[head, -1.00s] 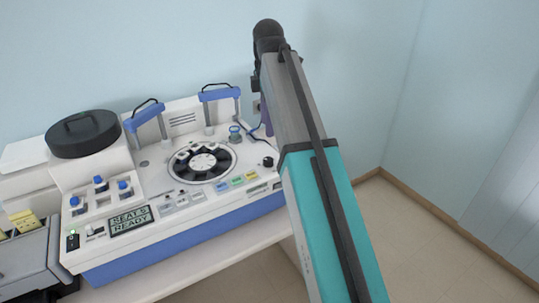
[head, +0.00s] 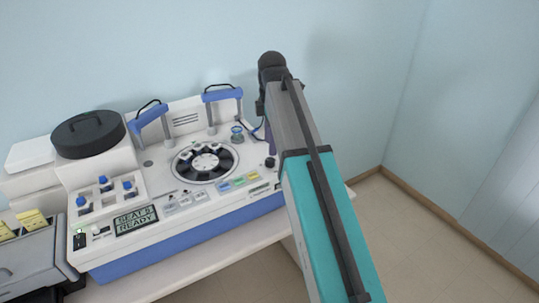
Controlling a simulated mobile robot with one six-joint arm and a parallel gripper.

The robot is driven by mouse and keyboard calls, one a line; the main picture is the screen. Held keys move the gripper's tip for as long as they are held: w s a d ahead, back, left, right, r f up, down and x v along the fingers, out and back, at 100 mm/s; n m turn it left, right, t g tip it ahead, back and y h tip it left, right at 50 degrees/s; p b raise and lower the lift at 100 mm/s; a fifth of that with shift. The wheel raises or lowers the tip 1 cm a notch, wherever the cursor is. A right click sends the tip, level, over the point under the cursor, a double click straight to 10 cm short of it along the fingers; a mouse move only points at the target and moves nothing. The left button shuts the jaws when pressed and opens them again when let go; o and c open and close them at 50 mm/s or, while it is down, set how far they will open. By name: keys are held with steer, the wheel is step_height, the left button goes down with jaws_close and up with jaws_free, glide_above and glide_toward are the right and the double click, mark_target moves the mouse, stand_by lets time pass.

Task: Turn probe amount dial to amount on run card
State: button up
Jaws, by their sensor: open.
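A white and blue staining machine (head: 160,207) stands on the bench. A small black knob (head: 270,162) sits at its right end, just left of my arm; it may be the probe amount dial, but its marks are too small to read. No run card can be clearly made out. My arm rises from the bottom right to a dark joint near the top and covers the area right of the knob. My gripper is not visible; the arm's far end is hidden behind its own links.
A dark round carousel (head: 226,162) lies in the machine's top. Two blue-topped arms (head: 222,95) stand behind it. A display (head: 136,220) reads SEAT and READY. Blue knobs (head: 103,182) and a black lid (head: 88,134) are at left. Yellow blocks (head: 32,220) sit in a grey unit.

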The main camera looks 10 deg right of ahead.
mark_target(270, 160)
steer(key=shift+w+f+p, duration=0.2)
steer(key=shift+f+p, duration=0.95)
steer(key=shift+f, duration=2.4)
steer(key=c, duration=0.9)
steer(key=shift+a, duration=0.4)
steer(key=shift+c, duration=0.8)
steer(key=shift+d, duration=0.3)
